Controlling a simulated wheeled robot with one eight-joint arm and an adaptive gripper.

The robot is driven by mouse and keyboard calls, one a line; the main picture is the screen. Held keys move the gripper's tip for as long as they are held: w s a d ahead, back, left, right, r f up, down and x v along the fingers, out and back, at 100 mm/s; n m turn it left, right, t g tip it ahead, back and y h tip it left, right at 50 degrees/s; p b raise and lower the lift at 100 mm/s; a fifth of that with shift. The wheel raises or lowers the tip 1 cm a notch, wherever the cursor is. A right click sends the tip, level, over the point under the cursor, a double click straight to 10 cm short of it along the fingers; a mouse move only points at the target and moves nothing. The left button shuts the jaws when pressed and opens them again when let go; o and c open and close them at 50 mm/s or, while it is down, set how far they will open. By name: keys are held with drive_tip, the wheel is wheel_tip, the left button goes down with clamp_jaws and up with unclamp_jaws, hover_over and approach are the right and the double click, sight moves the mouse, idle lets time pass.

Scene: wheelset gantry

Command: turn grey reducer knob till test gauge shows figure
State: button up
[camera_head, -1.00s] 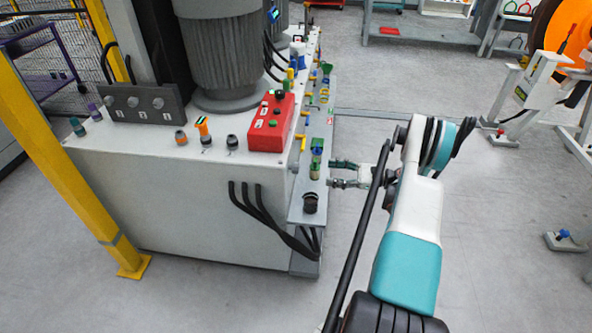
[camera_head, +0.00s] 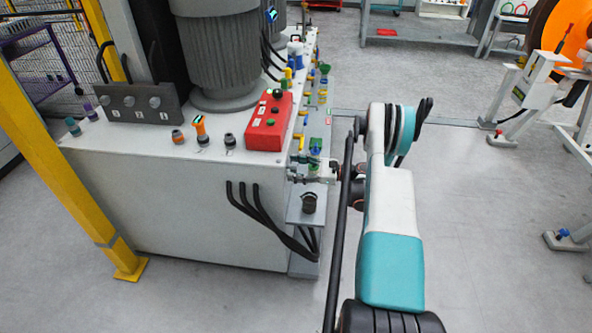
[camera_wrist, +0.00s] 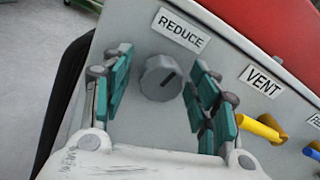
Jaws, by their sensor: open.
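The grey reducer knob (camera_wrist: 160,78) sits on a pale panel in the wrist view, under a label reading REDUCE (camera_wrist: 181,30). A dark pointer line shows on its face. My gripper (camera_wrist: 158,88) is open, with one green-padded finger on each side of the knob and a gap to it on both sides. In the head view my gripper (camera_head: 312,170) is small at the machine's side, and the knob cannot be made out there. No test gauge reading can be read in either view.
A VENT label (camera_wrist: 260,80) and a yellow handle (camera_wrist: 262,128) lie right of the knob, with a blue handle (camera_wrist: 312,153) beyond. A red box (camera_head: 269,122) stands on the white cabinet (camera_head: 170,215). A black knob (camera_head: 309,202) is on the near ledge.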

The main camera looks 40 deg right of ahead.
drive_tip(key=c, duration=1.1)
drive_tip(key=shift+m, duration=0.6)
drive_tip(key=o, duration=1.1)
